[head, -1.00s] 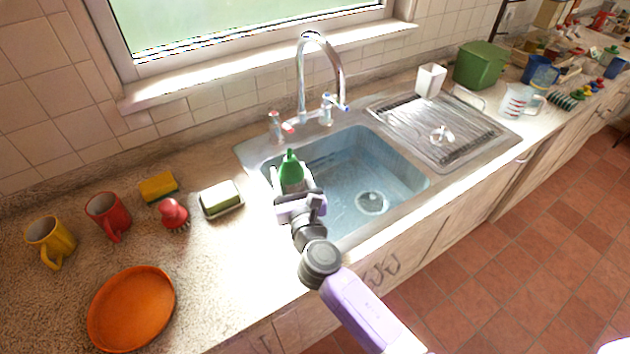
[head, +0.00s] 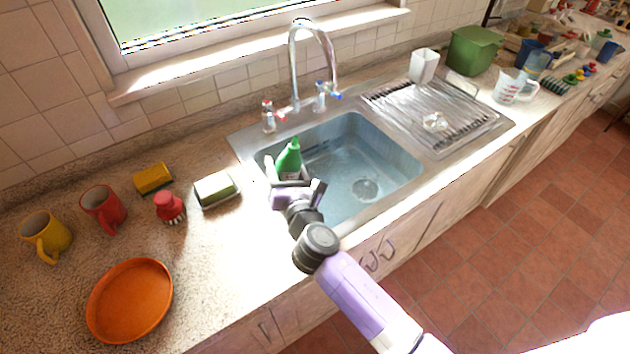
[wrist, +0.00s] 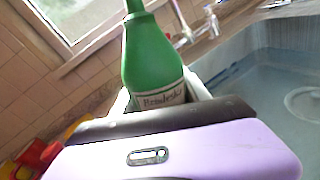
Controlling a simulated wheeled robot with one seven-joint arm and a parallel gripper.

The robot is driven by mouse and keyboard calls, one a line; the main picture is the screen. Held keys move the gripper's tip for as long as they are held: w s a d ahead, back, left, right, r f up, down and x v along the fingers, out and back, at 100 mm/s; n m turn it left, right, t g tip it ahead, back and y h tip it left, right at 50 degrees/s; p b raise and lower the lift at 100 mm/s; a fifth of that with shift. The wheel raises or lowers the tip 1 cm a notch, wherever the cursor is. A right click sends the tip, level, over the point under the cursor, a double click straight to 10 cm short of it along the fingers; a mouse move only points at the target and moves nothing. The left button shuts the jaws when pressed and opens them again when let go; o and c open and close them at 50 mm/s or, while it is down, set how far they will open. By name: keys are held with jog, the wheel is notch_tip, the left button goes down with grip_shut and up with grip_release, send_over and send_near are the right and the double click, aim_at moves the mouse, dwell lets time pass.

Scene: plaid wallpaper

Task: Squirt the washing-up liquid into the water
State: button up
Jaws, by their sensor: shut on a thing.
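The green washing-up liquid bottle (head: 289,158) is in my gripper (head: 284,176), over the left part of the sink. In the head view it leans a little to the right. In the wrist view the bottle (wrist: 152,60) shows its green body and a pale label, with its top cut off by the frame edge. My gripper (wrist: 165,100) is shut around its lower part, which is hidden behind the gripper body. The sink basin (head: 330,128) holds bluish, clear water (head: 345,180) with the drain visible through it.
A tap (head: 296,75) arches behind the basin. A ribbed draining area (head: 400,105) lies to its right. On the left counter are a sponge in a dish (head: 216,189), a red brush (head: 169,207), mugs (head: 103,208) and an orange plate (head: 130,300).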

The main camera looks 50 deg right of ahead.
jog(key=a+m+y, duration=0.1)
jog(key=m, duration=0.2)
jog(key=a+f+m+y+b, duration=0.1)
jog(key=m, duration=0.2)
jog(key=w+f+m+y+b, duration=0.1)
jog(key=m, duration=0.2)
jog(key=shift+a+f+m+y, duration=0.15)
jog(key=shift+a+m+y, duration=0.15)
jog(key=shift+a+y, duration=0.1)
jog(key=shift+g+b, duration=0.3)
jog(key=shift+b, duration=0.05)
jog(key=shift+a+m, duration=0.1)
jog(key=shift+m, duration=0.2)
jog(key=shift+m+y+p, duration=0.4)
jog(key=shift+m+p, duration=0.2)
jog(key=shift+p, duration=0.05)
dwell(1.4)
